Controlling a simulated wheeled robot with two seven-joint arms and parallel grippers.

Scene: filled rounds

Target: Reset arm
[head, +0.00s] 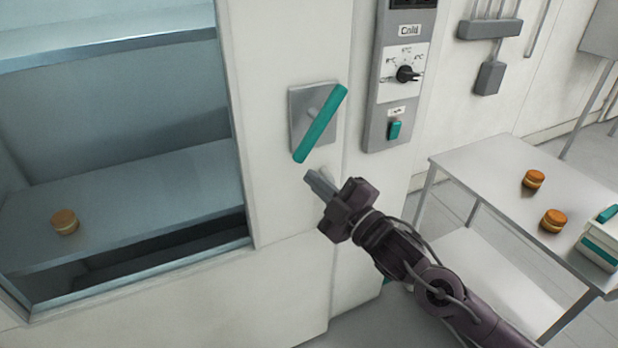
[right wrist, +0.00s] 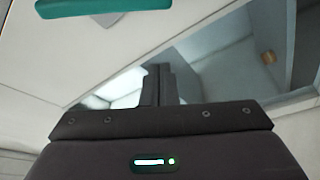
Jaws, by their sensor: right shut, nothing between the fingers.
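My right gripper (head: 321,184) is shut and empty. It is in front of the white wall panel, just below a teal lever handle (head: 320,124) on a grey square plate. The handle is tilted, its upper end to the right. A gap shows between the fingertips and the handle in the head view. In the right wrist view the shut fingers (right wrist: 157,85) point toward the cabinet opening, and the teal handle (right wrist: 100,6) shows at the top left. My left gripper is not in view.
An open cabinet with a metal shelf (head: 150,190) holds a round filled biscuit (head: 65,222). A control panel with a dial (head: 407,74) and teal switch (head: 394,130) is on the wall. A metal table (head: 480,165) at right holds two biscuits (head: 533,179) and a white-teal box (head: 600,246).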

